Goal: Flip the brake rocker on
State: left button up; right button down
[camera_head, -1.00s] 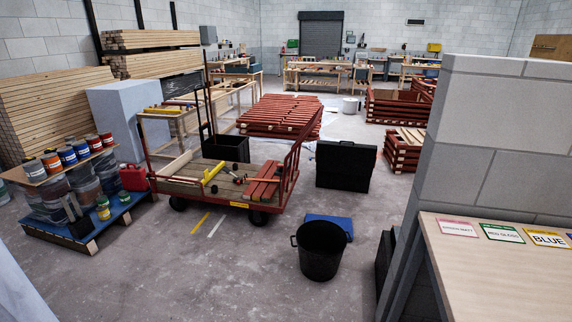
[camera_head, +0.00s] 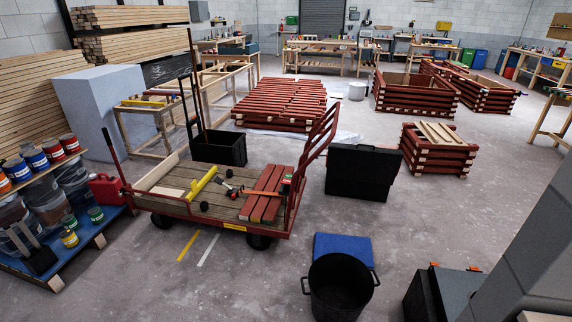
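A flat cart with a red frame and a plank deck (camera_head: 222,213) stands left of centre in the head view. It has a small yellow label (camera_head: 235,227) on its front side rail and a slanted red rail end (camera_head: 318,143) at the right. Red battens, a yellow level (camera_head: 200,184) and hand tools lie on the deck. Neither of my grippers is in view.
A black bucket (camera_head: 340,292) and a blue flat box (camera_head: 342,246) stand on the floor in front. A black case (camera_head: 361,172) is right of the cart. Paint tins on a blue pallet (camera_head: 92,238) are at left. A block wall (camera_head: 535,255) edges the right. Floor before the cart is clear.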

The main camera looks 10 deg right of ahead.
aim_at(287, 180)
jog(key=i, duration=0.75)
jog(key=u, duration=0.4)
jog(key=i, duration=1.05)
jog(key=z, duration=0.25)
